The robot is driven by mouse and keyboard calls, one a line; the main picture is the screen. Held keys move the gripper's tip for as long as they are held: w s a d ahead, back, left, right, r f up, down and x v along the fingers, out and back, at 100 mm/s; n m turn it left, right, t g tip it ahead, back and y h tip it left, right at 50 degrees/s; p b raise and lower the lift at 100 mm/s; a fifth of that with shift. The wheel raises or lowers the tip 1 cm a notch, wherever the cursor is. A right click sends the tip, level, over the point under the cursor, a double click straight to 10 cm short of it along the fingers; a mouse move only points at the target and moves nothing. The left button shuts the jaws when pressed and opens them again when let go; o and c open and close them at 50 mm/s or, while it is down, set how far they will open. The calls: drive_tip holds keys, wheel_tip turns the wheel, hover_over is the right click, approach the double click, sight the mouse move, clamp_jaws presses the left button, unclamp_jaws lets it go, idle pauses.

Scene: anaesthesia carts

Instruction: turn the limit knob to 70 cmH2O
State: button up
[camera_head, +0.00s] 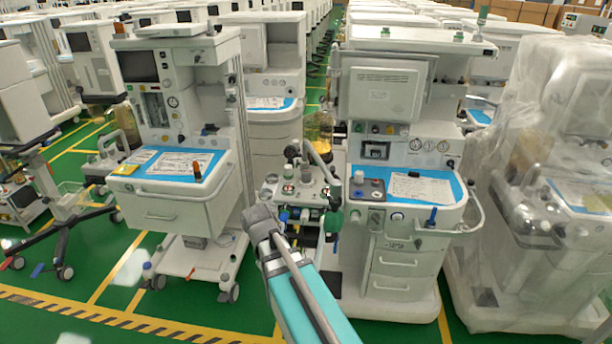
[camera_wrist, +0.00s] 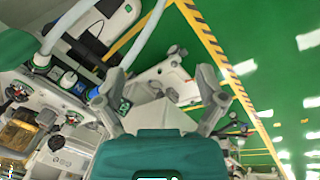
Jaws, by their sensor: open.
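The breathing block (camera_head: 298,190) with gauges, ports and small knobs sits on the left side of the middle cart (camera_head: 400,215). I cannot make out which part is the limit knob, nor its scale. My gripper's fingers are hidden in the head view; my grey wrist is just in front of and left of the block. In the wrist view my gripper (camera_wrist: 163,85) is open, its two grey fingers spread with nothing between them. A blue-marked port (camera_wrist: 69,80) and a round gauge (camera_wrist: 18,92) of the block show left of the fingers, apart from them.
Another cart (camera_head: 180,200) stands to the left, with a blue-topped tray and papers. A plastic-wrapped cart (camera_head: 555,220) stands to the right. A hose (camera_wrist: 110,25) crosses the wrist view's upper left.

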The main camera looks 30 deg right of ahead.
drive_tip(key=w+d+n+t+h+b, duration=0.25)
drive_tip(key=w+d+n, duration=0.3)
drive_tip(key=w, duration=0.35)
drive_tip(key=w+d+n+t+h+b, duration=0.1)
drive_tip(key=w+d+n+h, duration=0.2)
drive_tip(key=w+d+n, duration=0.45)
drive_tip(key=n+t+h+b, duration=0.3)
drive_tip(key=n+h, duration=0.1)
drive_tip(key=n, duration=0.4)
approach(306, 172)
drive_tip(key=shift+v, duration=1.85)
drive_tip(key=shift+d+r, duration=0.1)
drive_tip(key=shift+d, duration=0.05)
drive_tip(key=b+x, duration=0.5)
drive_tip(key=x, duration=0.8)
drive_tip(key=shift+w+d+f, duration=0.15)
drive_tip(key=shift+w+f, duration=0.1)
drive_tip(key=c, duration=1.2)
drive_tip(key=shift+o, duration=0.2)
drive_tip(key=shift+y, duration=0.25)
